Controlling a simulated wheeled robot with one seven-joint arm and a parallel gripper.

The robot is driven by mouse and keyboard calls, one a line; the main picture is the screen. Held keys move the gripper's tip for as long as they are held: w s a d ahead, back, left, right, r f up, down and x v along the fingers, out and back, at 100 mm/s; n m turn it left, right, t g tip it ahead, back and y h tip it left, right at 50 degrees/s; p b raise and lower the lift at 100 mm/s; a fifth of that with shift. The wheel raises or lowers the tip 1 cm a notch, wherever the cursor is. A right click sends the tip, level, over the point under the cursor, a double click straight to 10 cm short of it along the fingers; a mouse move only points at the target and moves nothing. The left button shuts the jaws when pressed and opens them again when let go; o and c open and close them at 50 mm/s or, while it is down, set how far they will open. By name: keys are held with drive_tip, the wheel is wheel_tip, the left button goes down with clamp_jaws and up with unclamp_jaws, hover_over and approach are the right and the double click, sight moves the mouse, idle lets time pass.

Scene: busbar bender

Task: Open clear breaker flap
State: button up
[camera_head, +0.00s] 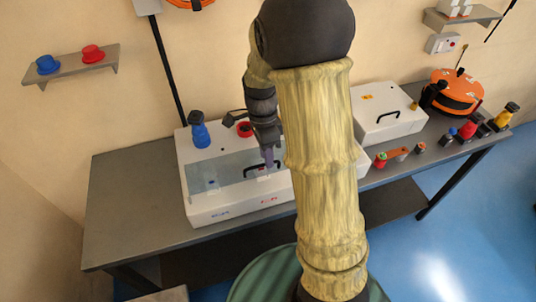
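A white box with a clear flap (218,173) on its sloping front stands on the grey bench, left of centre. The flap looks closed. A black handle (249,172) sits near the flap's middle. My gripper (269,163) points down at the handle, beside or just over its right part. I cannot tell whether it touches the handle. The fingers are small and partly dark, so their opening is unclear. My arm hides the right part of the box.
A blue knob piece (199,130) and a red ring (244,129) sit on top of the box. A second white box (386,116) with a black handle stands right. Small coloured parts and an orange round device (455,92) occupy the bench's right end. The bench's left end (125,200) is clear.

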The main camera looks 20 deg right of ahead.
drive_tip(key=shift+f, duration=0.5)
drive_tip(key=shift+c, duration=0.4)
